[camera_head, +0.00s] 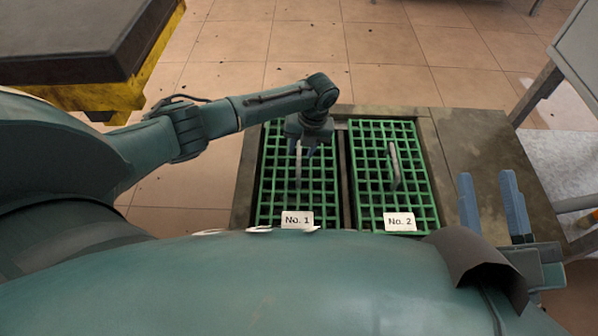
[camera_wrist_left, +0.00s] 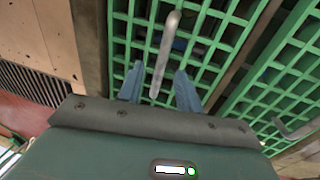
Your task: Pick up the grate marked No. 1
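The grate marked No. 1 (camera_head: 268,185) is a green lattice lying in the left half of a floor frame, with a white label (camera_head: 297,219) at its near edge. Its grey bar handle (camera_head: 298,170) stands up in the middle. My left gripper (camera_head: 304,150) is over the grate's far half. In the left wrist view its two blue fingers (camera_wrist_left: 157,82) are apart, with the handle (camera_wrist_left: 166,48) between them in the picture; I cannot tell whether they touch it. My right gripper (camera_head: 492,205) is open and empty at the right, away from the grate.
A second green grate, marked No. 2 (camera_head: 370,195), lies just right, with its own handle (camera_head: 394,165). A dark bar separates the two. A yellow, dark-topped block (camera_head: 85,95) stands at upper left. A grey table (camera_head: 578,45) stands at upper right.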

